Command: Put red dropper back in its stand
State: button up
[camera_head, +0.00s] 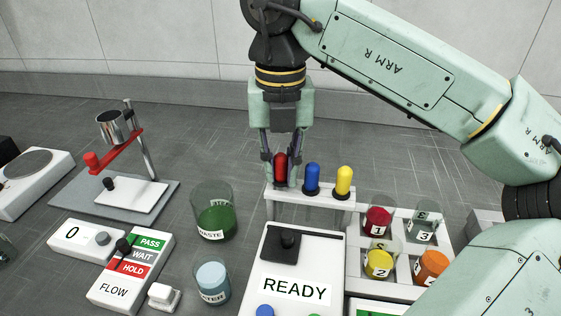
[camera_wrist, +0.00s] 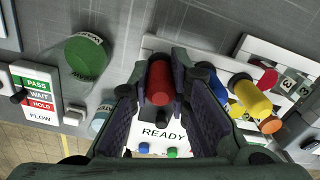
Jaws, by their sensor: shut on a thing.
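The red dropper (camera_head: 281,168) is between the fingers of my gripper (camera_head: 280,160), at the left end of the white dropper stand (camera_head: 325,198). In the wrist view the red dropper (camera_wrist: 160,82) lies between my gripper's fingertips (camera_wrist: 160,85), which are shut on it. The blue dropper (camera_head: 312,178) and yellow dropper (camera_head: 344,181) stand upright in the stand to its right. The red dropper's lower part is mostly hidden, so I cannot tell whether it is seated in its hole.
A green waste beaker (camera_head: 213,212) stands left of the stand, with a water beaker (camera_head: 211,282) in front. The READY device (camera_head: 295,265) is before the stand. A rack (camera_head: 358,262) with several coloured jars is at right. The FLOW panel (camera_head: 130,268) is at left.

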jog(key=shift+f, duration=0.35)
jog(key=o, duration=0.8)
jog(key=shift+o, duration=0.4)
jog(key=o, duration=0.4)
jog(key=shift+o, duration=0.2)
jog(key=shift+r, duration=0.15)
jog(key=shift+r+p, duration=2.1)
jog(key=shift+r, duration=0.85)
